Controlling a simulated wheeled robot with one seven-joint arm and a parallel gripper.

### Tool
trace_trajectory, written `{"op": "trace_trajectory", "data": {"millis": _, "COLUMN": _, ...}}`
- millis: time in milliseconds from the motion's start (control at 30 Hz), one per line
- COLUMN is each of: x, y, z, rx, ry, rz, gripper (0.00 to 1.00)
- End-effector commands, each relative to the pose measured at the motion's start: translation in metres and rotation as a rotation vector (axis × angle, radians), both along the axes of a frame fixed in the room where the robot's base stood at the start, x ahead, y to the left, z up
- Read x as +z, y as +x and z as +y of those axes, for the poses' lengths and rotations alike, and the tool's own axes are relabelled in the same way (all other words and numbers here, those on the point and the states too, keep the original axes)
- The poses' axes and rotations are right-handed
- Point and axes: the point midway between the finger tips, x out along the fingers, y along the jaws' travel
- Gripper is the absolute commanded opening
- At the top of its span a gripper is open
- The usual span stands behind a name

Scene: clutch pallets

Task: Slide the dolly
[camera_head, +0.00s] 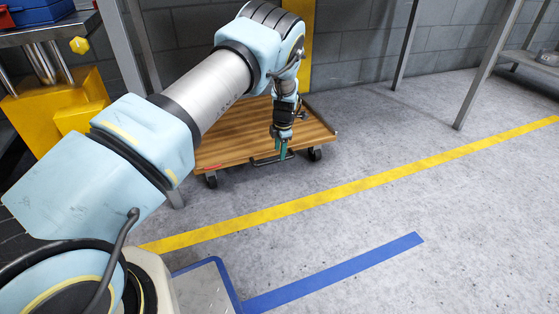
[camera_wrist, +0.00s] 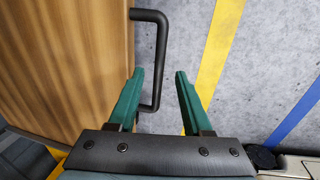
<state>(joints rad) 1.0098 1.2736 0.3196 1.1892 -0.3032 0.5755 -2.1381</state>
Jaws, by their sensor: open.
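The dolly (camera_head: 225,151) is a flat wooden platform on black casters, standing against the grey block wall in the head view. Its wooden deck (camera_wrist: 70,60) fills the left side of the wrist view. A black bar handle (camera_wrist: 162,60) sticks out from the deck's edge. My gripper (camera_wrist: 158,72) is open, with green fingers on either side of the handle's lower part in the picture. The left finger overlaps the handle's lower end. In the head view my gripper (camera_head: 283,153) hangs at the dolly's front edge, partly hiding the handle (camera_head: 264,161). I cannot tell whether the fingers touch it.
A yellow floor line (camera_head: 330,194) runs in front of the dolly, and a blue line (camera_head: 345,272) lies nearer. A metal shelf post (camera_head: 483,75) stands at the right. A yellow block (camera_head: 65,108) is at the left. The floor right of the dolly is clear.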

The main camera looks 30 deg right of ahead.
Motion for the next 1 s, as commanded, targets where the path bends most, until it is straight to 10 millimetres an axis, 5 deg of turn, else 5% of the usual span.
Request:
{"op": "trace_trajectory", "data": {"millis": 233, "x": -0.033, "y": 0.007, "z": 0.0, "rx": 0.001, "ry": 0.0, "rz": 0.0, "gripper": 0.5}}
{"op": "trace_trajectory", "data": {"millis": 633, "x": -0.036, "y": 0.008, "z": -0.001, "rx": 0.0, "ry": 0.0, "rz": 0.0, "gripper": 0.48}}
{"op": "trace_trajectory", "data": {"millis": 1000, "x": -0.036, "y": 0.008, "z": 0.0, "rx": 0.0, "ry": 0.0, "rz": 0.0, "gripper": 0.07}}
